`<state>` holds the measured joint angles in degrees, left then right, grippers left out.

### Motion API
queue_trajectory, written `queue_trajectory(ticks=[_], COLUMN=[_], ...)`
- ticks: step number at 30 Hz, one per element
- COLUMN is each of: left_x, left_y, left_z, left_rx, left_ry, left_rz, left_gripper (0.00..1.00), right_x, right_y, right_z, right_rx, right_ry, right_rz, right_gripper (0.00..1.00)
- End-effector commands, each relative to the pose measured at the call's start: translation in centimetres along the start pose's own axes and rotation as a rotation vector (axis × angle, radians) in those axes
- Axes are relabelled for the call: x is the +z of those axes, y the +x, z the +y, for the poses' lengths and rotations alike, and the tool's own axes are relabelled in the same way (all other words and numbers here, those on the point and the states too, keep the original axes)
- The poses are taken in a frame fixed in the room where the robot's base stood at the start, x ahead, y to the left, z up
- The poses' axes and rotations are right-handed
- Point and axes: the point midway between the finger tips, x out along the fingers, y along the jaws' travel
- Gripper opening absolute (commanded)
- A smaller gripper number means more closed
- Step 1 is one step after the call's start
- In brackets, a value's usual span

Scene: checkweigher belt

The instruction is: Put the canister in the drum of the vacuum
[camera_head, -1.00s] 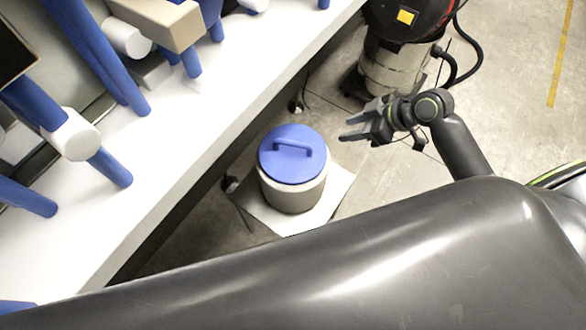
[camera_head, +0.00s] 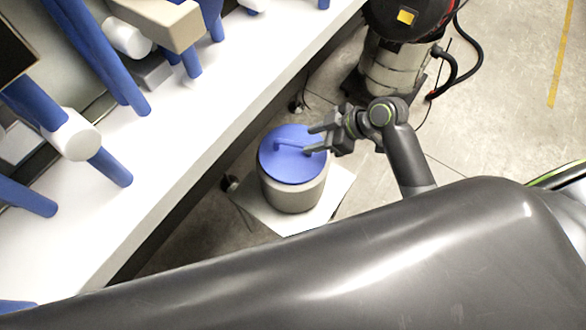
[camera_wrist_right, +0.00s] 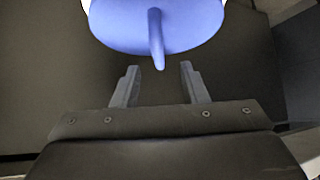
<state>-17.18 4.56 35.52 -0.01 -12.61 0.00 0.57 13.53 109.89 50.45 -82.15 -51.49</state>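The canister (camera_head: 291,190) is a grey tub with a blue lid and a raised blue handle (camera_head: 288,146), upright on a white low platform. My right gripper (camera_head: 312,139) is open at the right edge of the lid, with its fingers toward the handle. In the right wrist view the open fingers (camera_wrist_right: 159,85) point at the blue lid (camera_wrist_right: 180,30), and the handle end lies just ahead between them, not gripped. The vacuum (camera_head: 393,65) has a metallic drum with a black and red top, at the upper right. My left gripper is not seen.
A white-topped bench (camera_head: 190,150) with blue posts and rollers runs diagonally along the left. The white platform (camera_head: 325,205) under the canister stands beside it. A black hose (camera_head: 475,65) curves right of the vacuum. Concrete floor is open at the right.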

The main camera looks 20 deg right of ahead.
Motion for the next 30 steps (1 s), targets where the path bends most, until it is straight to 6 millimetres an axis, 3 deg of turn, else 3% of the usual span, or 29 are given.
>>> queue_trajectory(ticks=[3, 11, 19, 28, 30], left_x=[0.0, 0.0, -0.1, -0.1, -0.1], left_y=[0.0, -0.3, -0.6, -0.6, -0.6], left_z=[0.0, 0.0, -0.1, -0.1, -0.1], left_rx=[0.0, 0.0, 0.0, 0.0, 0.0], left_ry=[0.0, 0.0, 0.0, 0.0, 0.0], left_rz=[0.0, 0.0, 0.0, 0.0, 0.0], left_gripper=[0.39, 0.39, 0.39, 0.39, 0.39], right_x=[0.0, -0.3, -0.6, -0.6, -0.6], right_y=[1.6, 3.3, 6.9, 7.4, 7.4], right_z=[0.0, 0.1, 0.2, 0.2, 0.2], right_rx=[-0.001, 0.0, -0.001, 0.002, 0.002], right_ry=[0.003, 0.003, 0.003, 0.0, 0.0], right_rz=[0.001, 0.002, 0.001, -0.001, -0.001], right_gripper=[0.4, 0.4, 0.4, 0.4, 0.33])
